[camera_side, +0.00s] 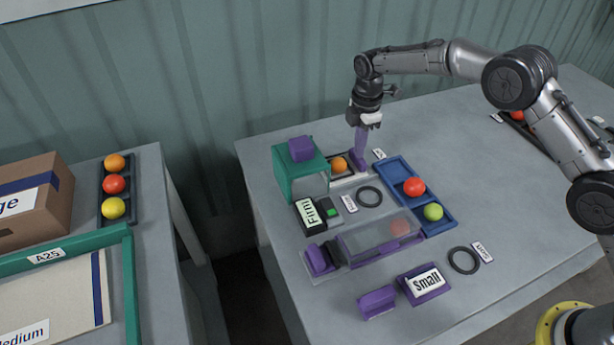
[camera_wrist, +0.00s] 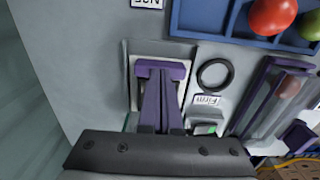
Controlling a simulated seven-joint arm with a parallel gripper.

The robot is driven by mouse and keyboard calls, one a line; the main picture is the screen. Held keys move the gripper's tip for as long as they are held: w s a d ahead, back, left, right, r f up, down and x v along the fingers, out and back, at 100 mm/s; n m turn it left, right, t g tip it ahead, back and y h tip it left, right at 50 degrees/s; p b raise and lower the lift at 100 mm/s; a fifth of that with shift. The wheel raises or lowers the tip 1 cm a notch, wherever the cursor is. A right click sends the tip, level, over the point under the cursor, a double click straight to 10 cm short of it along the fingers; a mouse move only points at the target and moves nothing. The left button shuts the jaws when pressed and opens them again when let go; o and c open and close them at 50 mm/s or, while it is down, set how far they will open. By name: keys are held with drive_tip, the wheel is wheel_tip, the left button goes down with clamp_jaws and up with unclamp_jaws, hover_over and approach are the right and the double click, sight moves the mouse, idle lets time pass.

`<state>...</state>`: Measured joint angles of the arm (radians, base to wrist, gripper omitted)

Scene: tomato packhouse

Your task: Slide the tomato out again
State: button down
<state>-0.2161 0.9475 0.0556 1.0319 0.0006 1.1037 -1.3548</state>
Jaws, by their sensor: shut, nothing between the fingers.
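In the wrist view the fingers (camera_wrist: 160,95) reach over a pale framed slot. An orange tomato (camera_side: 339,165) sits in a small tray just left of the fingers, beside the green box (camera_side: 283,174) with a purple knob; I cannot tell if they touch. The wrist view does not show this tomato. A red tomato (camera_side: 400,228) lies inside the right end of a clear-covered purple channel (camera_side: 362,250); it also shows in the wrist view (camera_wrist: 289,88). A purple-handled slider (camera_side: 318,260) is at the channel's left end.
A blue tray (camera_side: 398,167) holds a red tomato (camera_side: 414,187) and a green one (camera_side: 433,212).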

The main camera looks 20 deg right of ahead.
drive_tip(key=shift+s+d+f, duration=0.1)
drive_tip(key=shift+d+f, duration=0.35)
drive_tip(key=shift+d, duration=0.6)
drive_tip(key=shift+r, duration=2.85)
